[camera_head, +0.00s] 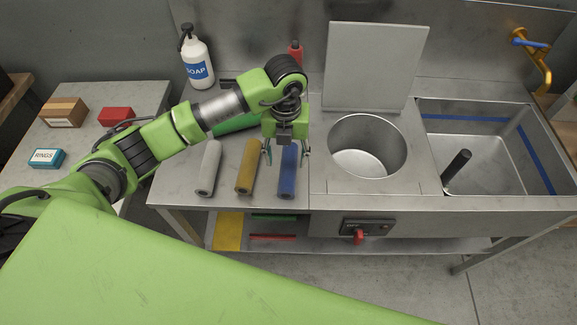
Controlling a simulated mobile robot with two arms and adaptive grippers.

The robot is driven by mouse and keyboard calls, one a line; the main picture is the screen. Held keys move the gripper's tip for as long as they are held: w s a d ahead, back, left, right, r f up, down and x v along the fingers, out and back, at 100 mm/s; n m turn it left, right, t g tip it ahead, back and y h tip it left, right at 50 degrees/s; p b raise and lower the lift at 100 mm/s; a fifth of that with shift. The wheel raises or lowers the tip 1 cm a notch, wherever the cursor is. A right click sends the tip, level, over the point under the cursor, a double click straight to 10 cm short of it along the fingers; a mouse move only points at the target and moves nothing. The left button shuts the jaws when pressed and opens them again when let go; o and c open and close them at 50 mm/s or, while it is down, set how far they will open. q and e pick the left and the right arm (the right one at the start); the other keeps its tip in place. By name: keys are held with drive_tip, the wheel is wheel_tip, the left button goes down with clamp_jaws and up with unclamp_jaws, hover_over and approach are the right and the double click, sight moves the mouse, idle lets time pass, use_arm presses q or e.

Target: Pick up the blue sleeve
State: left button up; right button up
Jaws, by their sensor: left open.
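The blue sleeve (288,178) lies lengthwise on the steel counter, with its dark open end toward the front edge. My left gripper (286,153) points down over the sleeve's rear half. Its fingers are spread and nothing is held between them. One finger shows to the left of the sleeve and one to the right. I cannot tell whether either finger touches the sleeve. The gripper body hides the sleeve's far end. My right gripper is not in view.
A yellow sleeve (246,168) and a grey sleeve (208,168) lie left of the blue one. A soap bottle (197,62) and a red bottle (295,54) stand behind. To the right are a round basin (367,160) with a raised lid (374,66) and a sink (485,172).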

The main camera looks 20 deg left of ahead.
sight(288, 165)
use_arm(q)
drive_tip(key=shift+d+f+p, duration=0.15)
drive_tip(key=shift+f+p, duration=0.5)
drive_tip(key=shift+f, duration=0.1)
drive_tip(key=shift+w+f+p, duration=0.2)
drive_tip(key=shift+f+p, duration=0.3)
drive_tip(key=shift+f, duration=1.15)
drive_tip(key=shift+w+f, duration=0.1)
drive_tip(key=shift+f, duration=0.1)
drive_tip(key=c, duration=1.2)
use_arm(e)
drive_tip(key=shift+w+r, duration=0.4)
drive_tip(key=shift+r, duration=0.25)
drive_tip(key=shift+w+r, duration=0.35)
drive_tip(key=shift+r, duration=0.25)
